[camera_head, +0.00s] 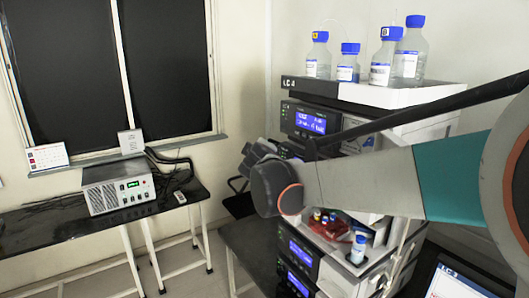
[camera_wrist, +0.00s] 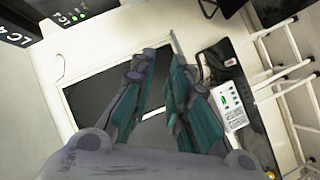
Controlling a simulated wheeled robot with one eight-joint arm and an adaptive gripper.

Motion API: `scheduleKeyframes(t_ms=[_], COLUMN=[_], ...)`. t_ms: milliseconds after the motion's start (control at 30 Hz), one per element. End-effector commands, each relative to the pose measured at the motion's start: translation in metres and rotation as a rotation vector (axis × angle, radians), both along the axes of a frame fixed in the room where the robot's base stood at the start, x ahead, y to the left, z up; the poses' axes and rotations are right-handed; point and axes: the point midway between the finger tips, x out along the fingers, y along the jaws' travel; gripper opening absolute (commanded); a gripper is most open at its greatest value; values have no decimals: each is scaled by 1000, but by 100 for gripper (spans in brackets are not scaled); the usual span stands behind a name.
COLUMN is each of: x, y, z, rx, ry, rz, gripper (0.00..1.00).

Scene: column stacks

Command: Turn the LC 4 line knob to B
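In the wrist view, a black panel lettered LC 4 (camera_wrist: 14,38) is at the far upper left. I cannot make out the line knob or its setting in either view. My gripper (camera_wrist: 163,62) shows two teal-padded fingers apart, with nothing between them. In the head view my arm crosses in front of the stack and hides part of its middle; the gripper's fingers are not clear there.
Several blue-capped bottles (camera_head: 380,62) stand on the top tray. An open section with small vials (camera_head: 328,222) is lower down. A black bench (camera_head: 50,232) with a grey instrument (camera_head: 117,188) is at left. A laptop (camera_head: 455,285) is at lower right.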

Motion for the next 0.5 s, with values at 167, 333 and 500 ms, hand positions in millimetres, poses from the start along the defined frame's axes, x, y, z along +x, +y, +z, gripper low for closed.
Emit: scheduleKeyframes(t_ms=[167, 333, 500], x=[2, 2, 2], y=[17, 18, 16], z=[3, 4, 4], rx=[77, 85, 82], ry=[-15, -17, -16], rz=[29, 32, 28], gripper=[16, 16, 16])
